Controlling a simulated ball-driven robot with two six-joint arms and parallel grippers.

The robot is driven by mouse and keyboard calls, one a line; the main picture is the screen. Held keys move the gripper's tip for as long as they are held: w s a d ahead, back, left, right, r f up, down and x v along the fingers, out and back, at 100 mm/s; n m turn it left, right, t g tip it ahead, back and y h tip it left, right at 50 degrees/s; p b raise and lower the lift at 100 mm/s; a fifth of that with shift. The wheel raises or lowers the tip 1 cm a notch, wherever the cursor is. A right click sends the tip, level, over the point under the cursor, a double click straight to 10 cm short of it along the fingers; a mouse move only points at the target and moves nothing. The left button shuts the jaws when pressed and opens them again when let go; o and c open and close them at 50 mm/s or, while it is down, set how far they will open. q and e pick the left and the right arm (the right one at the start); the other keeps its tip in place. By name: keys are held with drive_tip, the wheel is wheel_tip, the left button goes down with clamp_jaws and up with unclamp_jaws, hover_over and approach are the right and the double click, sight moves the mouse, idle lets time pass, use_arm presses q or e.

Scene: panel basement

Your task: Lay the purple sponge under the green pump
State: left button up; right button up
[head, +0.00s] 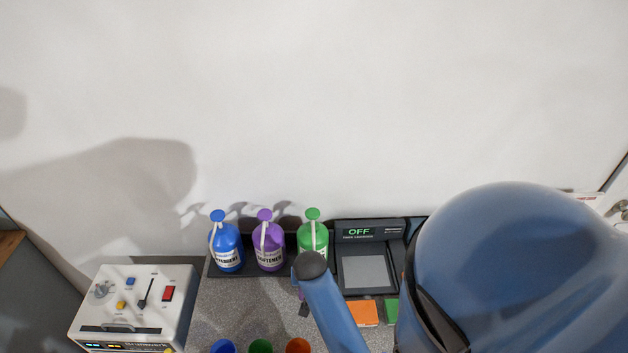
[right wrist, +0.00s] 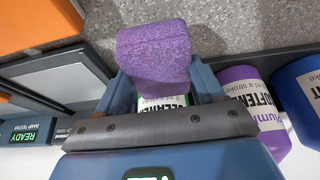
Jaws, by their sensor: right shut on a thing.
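The green pump (head: 312,238) is the right one of three bottles standing in a dark tray (head: 290,266) against the wall. My right arm comes in front of its lower part in the head view. In the right wrist view my right gripper (right wrist: 160,85) is shut on the purple sponge (right wrist: 153,55), which sticks out past the fingers. Part of the green pump's label (right wrist: 163,102) shows just behind the sponge, between the fingers. The head view hides nearly all of the sponge behind my arm. My left gripper is not in view.
The purple softener bottle (head: 268,244) and blue detergent bottle (head: 226,245) stand left of the green pump. A damp tester (head: 367,270) stands right, with orange (head: 363,312) and green (head: 391,309) pieces before it. A white control box (head: 135,305) is left. Cups (head: 260,346) line the front.

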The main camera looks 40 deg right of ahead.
drive_tip(key=shift+s+d+r, duration=0.1)
drive_tip(key=shift+s+d, duration=0.35)
drive_tip(key=shift+d, duration=0.2)
drive_tip(key=shift+a+p, duration=0.1)
drive_tip(key=shift+p, duration=0.35)
drive_tip(key=shift+f, duration=0.2)
drive_tip(key=shift+f, duration=0.6)
drive_tip(key=o, duration=1.1)
drive_tip(key=shift+r, duration=0.1)
